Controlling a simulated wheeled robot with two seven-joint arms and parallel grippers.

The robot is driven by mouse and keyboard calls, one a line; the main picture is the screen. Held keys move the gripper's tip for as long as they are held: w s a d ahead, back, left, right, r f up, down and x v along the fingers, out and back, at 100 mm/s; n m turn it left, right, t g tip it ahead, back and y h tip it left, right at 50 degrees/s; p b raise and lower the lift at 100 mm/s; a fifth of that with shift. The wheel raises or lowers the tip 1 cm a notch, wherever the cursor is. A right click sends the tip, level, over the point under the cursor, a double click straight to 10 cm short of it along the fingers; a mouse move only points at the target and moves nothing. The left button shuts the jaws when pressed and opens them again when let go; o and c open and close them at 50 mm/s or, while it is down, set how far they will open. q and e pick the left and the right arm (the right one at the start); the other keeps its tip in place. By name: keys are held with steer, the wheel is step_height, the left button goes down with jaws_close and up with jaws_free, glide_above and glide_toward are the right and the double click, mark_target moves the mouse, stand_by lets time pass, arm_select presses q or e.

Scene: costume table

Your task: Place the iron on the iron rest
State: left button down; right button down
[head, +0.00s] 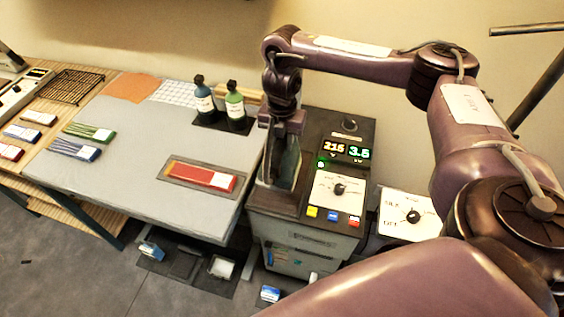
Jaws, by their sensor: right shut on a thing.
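My right gripper (280,150) points down over the left part of a dark control unit (303,257). It is shut on a dark grey-green upright thing (291,165), which I take to be the iron; the fingers hide much of it. A brown tray-like surface (277,203) on the unit's top, just below the gripper, looks like the iron rest. I cannot tell whether the held thing touches it. My left gripper is not in view.
The unit has a lit display (346,150) and a knob panel (338,190). To its left, a grey table (140,170) holds two bottles (234,106) and a red strip in a tray (200,177). A white switch box (408,216) stands right.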

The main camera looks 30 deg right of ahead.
step_height(320, 180, down, 6)
steer(key=shift+r+b, duration=0.15)
steer(key=shift+b, duration=0.6)
steer(key=shift+f+b, duration=0.7)
steer(key=shift+f, duration=1.2)
steer(key=shift+f, duration=0.1)
steer(key=c, duration=1.1)
jaws_free()
steer(key=shift+s, duration=0.1)
steer(key=shift+r, duration=0.4)
step_height(320, 180, up, 11)
steer(key=p, duration=0.3)
steer(key=shift+r, duration=0.2)
